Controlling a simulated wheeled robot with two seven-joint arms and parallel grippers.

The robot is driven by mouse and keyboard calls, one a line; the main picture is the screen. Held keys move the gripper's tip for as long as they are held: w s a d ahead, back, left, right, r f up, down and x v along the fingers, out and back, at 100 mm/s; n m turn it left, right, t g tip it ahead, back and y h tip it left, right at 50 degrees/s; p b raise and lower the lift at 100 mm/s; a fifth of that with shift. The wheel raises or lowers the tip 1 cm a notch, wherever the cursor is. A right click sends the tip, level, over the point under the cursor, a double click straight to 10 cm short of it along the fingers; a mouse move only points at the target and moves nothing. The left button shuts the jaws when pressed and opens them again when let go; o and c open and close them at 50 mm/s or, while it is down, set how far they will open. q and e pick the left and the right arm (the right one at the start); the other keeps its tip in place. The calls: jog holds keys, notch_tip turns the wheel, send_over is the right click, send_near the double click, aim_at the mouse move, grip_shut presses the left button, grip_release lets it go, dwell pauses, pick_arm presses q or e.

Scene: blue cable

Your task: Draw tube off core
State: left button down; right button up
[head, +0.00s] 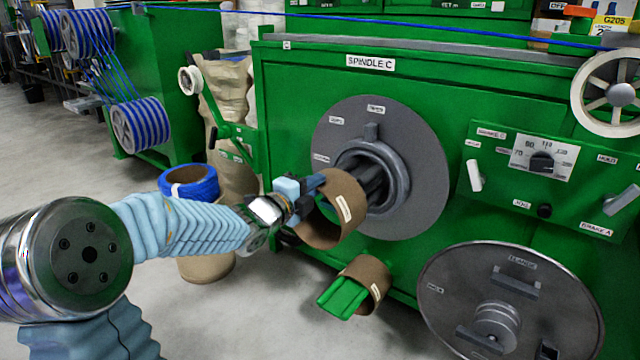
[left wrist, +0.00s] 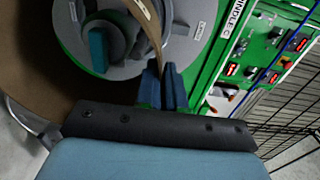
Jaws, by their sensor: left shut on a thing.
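A brown cardboard tube (head: 349,222) with a pale label is in front of the grey round flange (head: 425,170) on the green machine marked SPINDLE C. The dark core (head: 374,186) shows between the tube and the flange. I cannot tell whether the core's tip is still inside the tube. My left gripper (head: 316,184) is shut on the tube's rim at its upper left. In the left wrist view the fingers (left wrist: 162,88) meet at the tube's edge (left wrist: 148,22), with the flange behind. My right gripper is not in view.
Below, another brown tube (head: 376,274) sits around a green holder (head: 343,297). A grey disc (head: 505,300) is at lower right, and a control panel (head: 545,175) above it. A blue cable coil (head: 192,183) stands on a drum at left. The floor in front is clear.

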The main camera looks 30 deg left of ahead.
pick_arm(q)
jog(key=s, duration=0.6)
jog(key=shift+s+a+b, duration=0.25)
jog(key=shift+b, duration=0.15)
dwell(0.3)
